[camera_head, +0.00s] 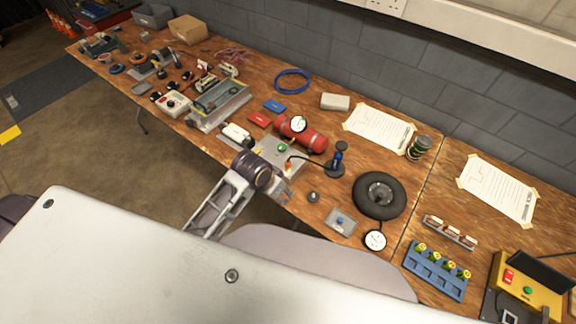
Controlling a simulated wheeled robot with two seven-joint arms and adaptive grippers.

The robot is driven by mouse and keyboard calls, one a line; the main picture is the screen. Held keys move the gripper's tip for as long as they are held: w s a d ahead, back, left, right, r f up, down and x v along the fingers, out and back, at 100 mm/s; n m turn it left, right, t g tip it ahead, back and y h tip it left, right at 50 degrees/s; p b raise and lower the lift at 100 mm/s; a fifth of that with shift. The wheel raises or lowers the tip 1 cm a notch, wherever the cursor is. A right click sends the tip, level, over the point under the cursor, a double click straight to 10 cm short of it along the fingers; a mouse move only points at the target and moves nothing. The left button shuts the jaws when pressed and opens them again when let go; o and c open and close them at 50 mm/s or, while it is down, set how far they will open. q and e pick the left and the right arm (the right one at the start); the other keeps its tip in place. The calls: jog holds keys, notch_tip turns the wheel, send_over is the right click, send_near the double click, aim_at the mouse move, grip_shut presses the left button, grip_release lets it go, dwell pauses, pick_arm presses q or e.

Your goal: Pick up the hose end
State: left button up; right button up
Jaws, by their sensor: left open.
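A thin black hose (312,161) arcs over the bench from a small upright stand with a blue top (338,157). Its hose end (288,166), with a small orange-red part, is at the left of the arc, by the grey plate (268,146). My left gripper (284,190) is just below and in front of the hose end, open and apart from it, partly hidden by my wrist. My right gripper is not in view. A red cylinder (308,137) with a white round gauge (298,124) lies behind the hose.
A black tyre (379,195) and a round gauge (375,240) lie to the right. A small grey box (341,221) and a dark knob (313,197) are near the front edge. A metal tray (220,103) and several tools crowd the left.

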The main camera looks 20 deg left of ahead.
pick_arm(q)
jog(key=w+d+r+m, duration=0.3)
jog(key=d+r, duration=0.1)
notch_tip(320, 180, up, 5)
jog(key=m+g+y, duration=0.2)
jog(key=g, duration=0.1)
send_over(288, 162)
jog(key=shift+w+a+r, duration=0.3)
jog(key=shift+r, duration=0.1)
dwell(0.3)
jog(key=shift+f, duration=0.15)
jog(key=shift+f, duration=4.2)
jog(key=shift+f, duration=0.1)
jog(key=shift+s+d+f+p, duration=0.15)
jog(key=shift+f+p, duration=0.1)
jog(key=shift+f, duration=0.7)
jog(key=shift+s+d+f+p, duration=0.1)
jog(key=shift+f+p, duration=0.15)
jog(key=shift+f, duration=1.3)
